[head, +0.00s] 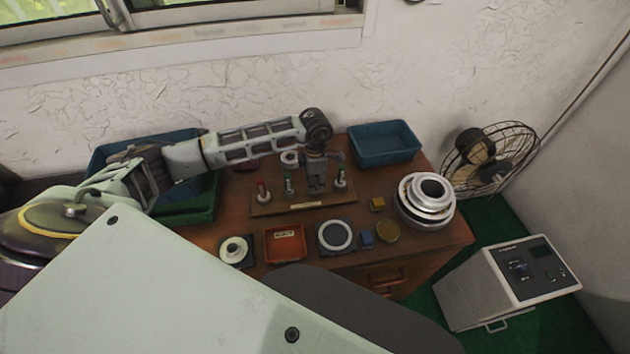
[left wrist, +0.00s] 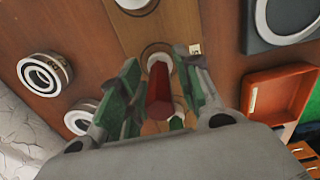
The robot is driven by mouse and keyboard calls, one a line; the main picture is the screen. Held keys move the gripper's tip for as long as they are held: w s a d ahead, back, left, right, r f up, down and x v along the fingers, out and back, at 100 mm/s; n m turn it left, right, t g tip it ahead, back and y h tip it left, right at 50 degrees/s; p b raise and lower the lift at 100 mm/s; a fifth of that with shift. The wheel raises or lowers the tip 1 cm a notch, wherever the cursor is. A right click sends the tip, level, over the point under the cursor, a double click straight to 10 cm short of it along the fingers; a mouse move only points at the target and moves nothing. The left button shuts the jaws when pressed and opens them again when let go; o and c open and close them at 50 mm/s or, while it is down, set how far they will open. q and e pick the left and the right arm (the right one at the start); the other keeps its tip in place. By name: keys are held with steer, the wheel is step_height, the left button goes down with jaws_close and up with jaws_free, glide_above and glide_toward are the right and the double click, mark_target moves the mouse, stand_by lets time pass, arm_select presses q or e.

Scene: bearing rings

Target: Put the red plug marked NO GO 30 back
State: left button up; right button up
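A red plug (left wrist: 158,92) stands between the fingers of my left gripper (left wrist: 156,80) in the left wrist view, with a pale round base at its far end. Gaps show between it and both fingers, so the gripper looks open around it. Its marking is not readable. In the head view my left gripper (head: 316,184) points down over the wooden stand (head: 278,208) and hides that plug. Other plugs stand in the row: a red-topped one (head: 262,191) at left, a greenish one (head: 289,186), and one at right (head: 340,178). My right gripper is not in view.
In front of the stand lie a red tray (head: 270,254), a ring on a dark mat (head: 336,235) and a white bearing (head: 234,250). Stacked metal rings (head: 426,212) stand at right. A blue bin (head: 385,157) is behind. Another bearing (left wrist: 45,73) lies behind the stand.

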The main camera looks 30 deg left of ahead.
arm_select(q)
steer(key=shift+r, duration=0.15)
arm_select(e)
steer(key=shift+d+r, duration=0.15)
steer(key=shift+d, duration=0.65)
arm_select(q)
steer(key=shift+r, duration=0.65)
step_height(320, 180, up, 6)
steer(key=shift+r+b, duration=0.1)
steer(key=shift+b, duration=0.35)
step_height(320, 180, up, 3)
steer(key=shift+r, duration=0.75)
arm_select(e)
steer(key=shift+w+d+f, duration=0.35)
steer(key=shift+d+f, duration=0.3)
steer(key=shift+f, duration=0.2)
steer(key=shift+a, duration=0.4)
